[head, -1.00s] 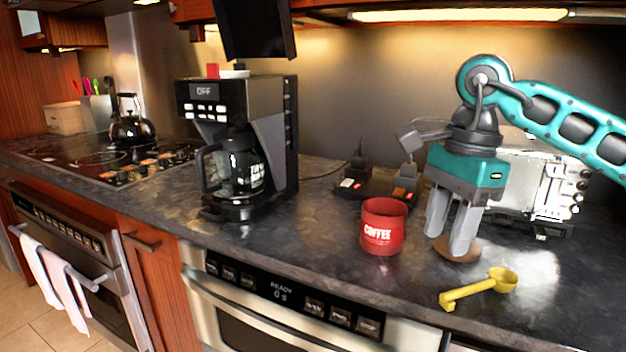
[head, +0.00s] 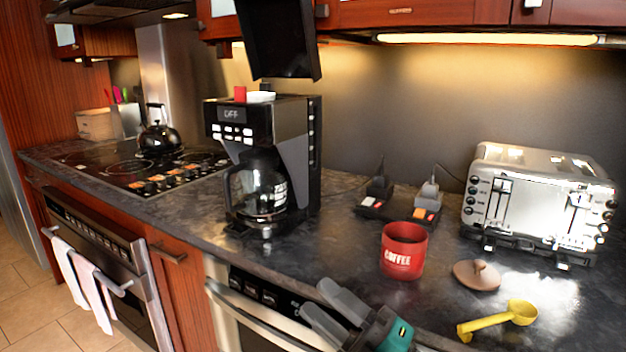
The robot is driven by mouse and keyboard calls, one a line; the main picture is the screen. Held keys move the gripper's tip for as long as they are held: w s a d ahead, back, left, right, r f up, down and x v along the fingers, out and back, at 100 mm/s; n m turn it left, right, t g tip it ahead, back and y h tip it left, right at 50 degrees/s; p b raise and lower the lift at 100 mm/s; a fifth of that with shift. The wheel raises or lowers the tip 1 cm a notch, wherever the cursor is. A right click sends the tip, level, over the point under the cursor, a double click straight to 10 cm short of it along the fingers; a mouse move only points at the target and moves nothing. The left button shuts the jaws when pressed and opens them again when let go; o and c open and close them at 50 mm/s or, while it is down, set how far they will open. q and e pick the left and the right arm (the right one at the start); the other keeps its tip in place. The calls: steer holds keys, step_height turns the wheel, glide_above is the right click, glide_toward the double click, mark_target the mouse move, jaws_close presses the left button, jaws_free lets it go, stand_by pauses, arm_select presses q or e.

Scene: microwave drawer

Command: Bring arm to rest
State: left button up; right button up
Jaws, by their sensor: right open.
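My right gripper (head: 325,311) is low in the head view, in front of the counter's front edge, over the microwave drawer's front. Its two grey fingers point up and left, apart and empty. Most of the teal arm behind it is out of frame. The microwave drawer (head: 262,328) is shut under the counter, partly hidden by the gripper. A red coffee mug (head: 403,252) stands upright on the counter, apart from the gripper. A brown lid (head: 477,275) with a knob lies to its right. My left gripper does not show.
A coffee maker (head: 268,165) with its glass carafe stands left of the mug. A toaster (head: 540,205) stands at right, and a yellow scoop (head: 498,319) lies near the front edge. Plugs in a power strip (head: 397,209) stand behind the mug. A kettle (head: 158,137) sits on the stove.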

steer(key=d+f+m+t+h, duration=0.5)
steer(key=f+m+h, duration=0.3)
steer(key=m, duration=0.3)
steer(key=s+d+f+m+g+h, duration=0.2)
steer(key=s+d+f+m+h, duration=0.1)
steer(key=f, duration=0.3)
steer(key=s+d+f+m+g+h+p, duration=0.1)
steer(key=s+d+f+m+g+h, duration=0.1)
steer(key=s+f+m, duration=0.4)
steer(key=s+d+f+m+g+h+p, duration=0.1)
steer(key=s+d+f+m+g+h, duration=0.1)
steer(key=s+d+f+m+h, duration=0.2)
step_height(320, 180, down, 4)
steer(key=shift+s+d+r+m+g, duration=0.2)
steer(key=shift+s+d+m+g, duration=0.2)
steer(key=shift+s+d, duration=0.4)
steer(key=shift+w, duration=0.2)
